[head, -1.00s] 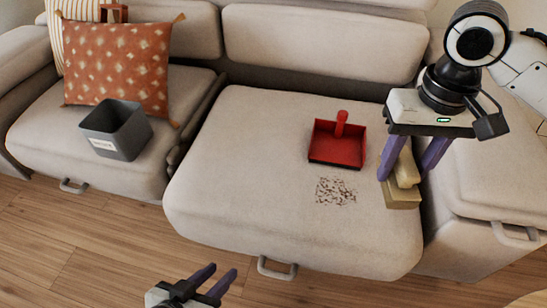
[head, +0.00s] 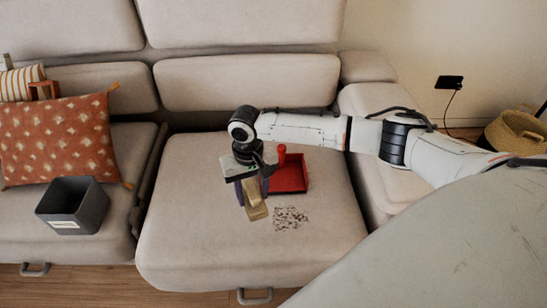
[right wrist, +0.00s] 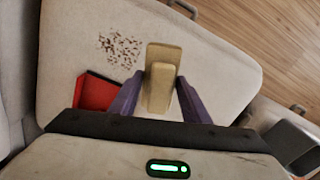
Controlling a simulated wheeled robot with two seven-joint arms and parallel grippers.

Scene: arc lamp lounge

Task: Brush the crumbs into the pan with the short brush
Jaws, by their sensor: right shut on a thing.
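The short brush (head: 257,212), a tan block with a raised grip, is held in my right gripper (head: 251,191). The purple fingers are shut on its grip, and it also shows in the right wrist view (right wrist: 161,57). The crumbs (head: 291,217) lie in a loose dark patch on the sofa seat, just right of the brush. The red pan (head: 293,177) lies behind the crumbs, its handle pointing to the back; my right gripper partly covers its left side. I cannot tell whether the brush touches the seat. My left gripper is out of view.
A dark grey bin (head: 73,205) with a label stands on the left seat, beside an orange patterned cushion (head: 60,140). The sofa seat (head: 190,240) is clear left of the brush. A woven basket (head: 516,136) stands at the far right.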

